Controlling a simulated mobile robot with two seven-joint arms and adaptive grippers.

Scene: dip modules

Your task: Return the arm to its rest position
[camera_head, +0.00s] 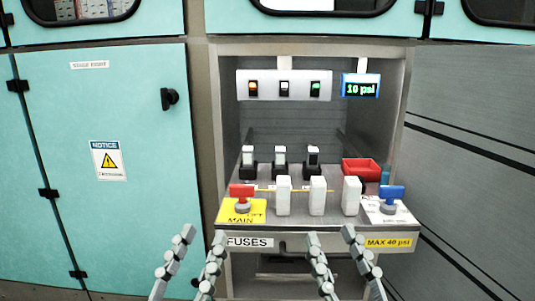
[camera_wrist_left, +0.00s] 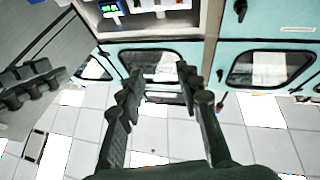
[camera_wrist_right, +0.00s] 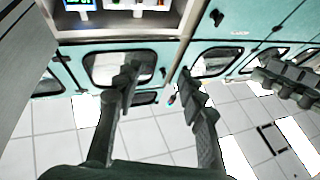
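My left gripper (camera_head: 202,238) is at the bottom of the head view, in front of the shelf's lower left front. Its two fingers are apart with nothing between them, as the left wrist view (camera_wrist_left: 158,76) also shows. My right gripper (camera_head: 331,236) is to its right, below the shelf's front edge in the picture. Its fingers are also apart and empty in the right wrist view (camera_wrist_right: 158,76). Neither gripper appears to touch anything. The lower parts of both arms are out of the head view.
The bay's shelf holds several upright modules, including a white block (camera_head: 317,196), a red bin (camera_head: 361,170), a red knob (camera_head: 242,191) and a blue knob (camera_head: 391,194). A display (camera_head: 361,88) reads 10 psi. A teal cabinet door (camera_head: 130,220) stands left.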

